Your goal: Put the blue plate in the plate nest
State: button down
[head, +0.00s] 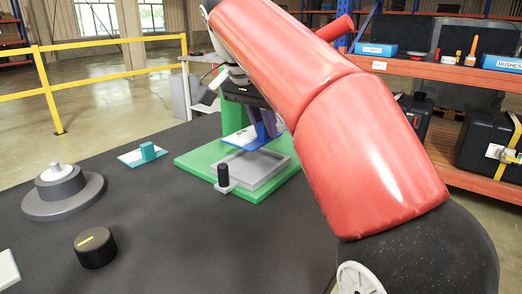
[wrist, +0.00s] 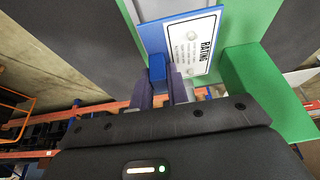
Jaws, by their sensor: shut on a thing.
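The blue plate (wrist: 153,38) carries a white label reading "RATING" and has a blue grip block (wrist: 157,68). In the wrist view my gripper (wrist: 162,82) is shut on this block, with one finger on each side. In the head view the plate (head: 257,144) is at the green fixture (head: 190,162), behind a shallow grey tray with a raised rim (head: 270,181). This tray may be the plate nest; I cannot tell for sure. My red arm hides part of the fixture's right side. Whether the plate touches the fixture is unclear.
A small grey piece with a black knob (head: 223,176) stands at the tray's front left corner. A teal block on a plate (head: 147,152), a stepped grey disc (head: 62,190) and a black dial (head: 95,248) stand on the dark table. The front middle of the table is clear.

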aim_at(261, 141)
jog(key=shift+f+b, duration=0.75)
jog(key=shift+f, duration=2.1)
jog(key=shift+f, duration=0.15)
jog(key=c, duration=1.4)
grip_release()
jog(key=shift+o, duration=0.2)
jog(key=p+v, duration=0.1)
jog(key=v, duration=1.1)
